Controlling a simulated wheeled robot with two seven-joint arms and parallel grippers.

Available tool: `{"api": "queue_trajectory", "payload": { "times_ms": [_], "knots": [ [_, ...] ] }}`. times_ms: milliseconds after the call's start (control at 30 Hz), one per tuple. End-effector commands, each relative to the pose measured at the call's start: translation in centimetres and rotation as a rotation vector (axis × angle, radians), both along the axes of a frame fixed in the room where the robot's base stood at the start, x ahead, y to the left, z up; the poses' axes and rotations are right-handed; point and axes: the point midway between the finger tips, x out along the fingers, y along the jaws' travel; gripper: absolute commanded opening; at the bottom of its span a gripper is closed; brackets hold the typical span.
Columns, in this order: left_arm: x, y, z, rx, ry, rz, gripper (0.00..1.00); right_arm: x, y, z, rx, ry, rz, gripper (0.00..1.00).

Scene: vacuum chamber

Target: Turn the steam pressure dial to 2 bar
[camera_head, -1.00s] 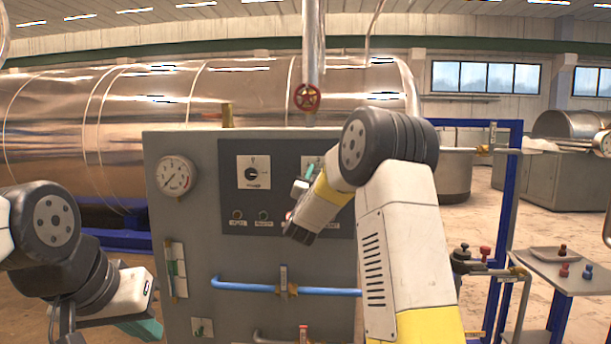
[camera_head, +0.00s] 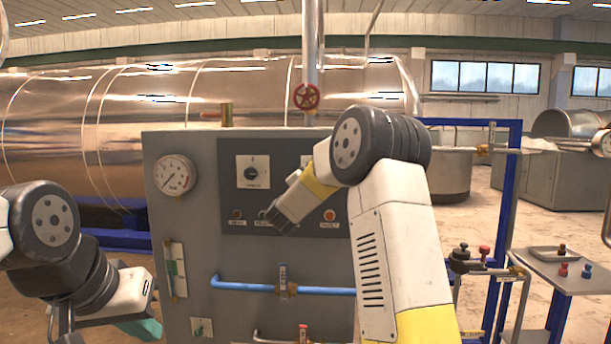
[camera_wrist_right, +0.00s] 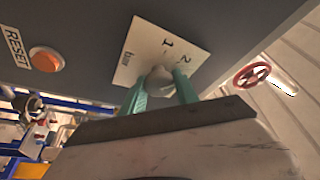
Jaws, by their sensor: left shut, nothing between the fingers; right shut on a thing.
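The steam pressure dial shows in the right wrist view as a pale round knob (camera_wrist_right: 158,80) on a white plate (camera_wrist_right: 160,48) marked 1, 2 and "bar". My right gripper (camera_wrist_right: 165,86) has its green fingers on both sides of this knob and is shut on it. Which mark the knob points to cannot be read. In the head view my right arm covers most of the dial and its plate, and the right fingers are hidden. My left gripper (camera_head: 148,328) is at the lower left, shut and empty, apart from the panel.
A second dial with a black knob (camera_head: 252,172) sits left of my right arm. A round gauge (camera_head: 176,176) is at the panel's upper left. An orange button (camera_wrist_right: 45,60) is beside a RESET label. A blue pipe (camera_head: 240,286) crosses the panel below. A red valve wheel (camera_head: 306,96) is above.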

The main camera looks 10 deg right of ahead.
Motion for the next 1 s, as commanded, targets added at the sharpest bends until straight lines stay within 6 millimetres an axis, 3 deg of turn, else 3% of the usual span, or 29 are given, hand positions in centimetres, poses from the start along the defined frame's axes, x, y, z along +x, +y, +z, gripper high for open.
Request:
{"api": "queue_trajectory", "payload": {
  "times_ms": [367, 400, 467, 800, 1000],
  "knots": [
    [0.0, 0.0, 0.0, 0.0, 0.0, 0.0, 0.0, 0.0, 0.0, -0.1, 0.003, 0.0, -0.001, 0.0],
    [0.0, 0.0, 0.0, 0.0, 0.0, 0.0, 0.0, 0.0, 0.0, -0.1, 0.003, 0.0, -0.001, 0.44],
    [0.0, 0.0, 0.0, 0.0, 0.0, 0.0, 0.0, 0.0, 0.0, 0.0, 0.003, 0.0, -0.001, 0.56],
    [0.0, 0.0, 0.0, 0.0, 0.0, 0.0, 0.0, -0.1, 0.1, -0.1, 0.002, 0.0, 0.001, 0.56],
    [0.0, 0.0, 0.0, 0.0, 0.0, 0.0, 0.0, -2.1, 1.5, -0.7, 0.001, 0.002, 0.003, 0.56]
  ]
}}
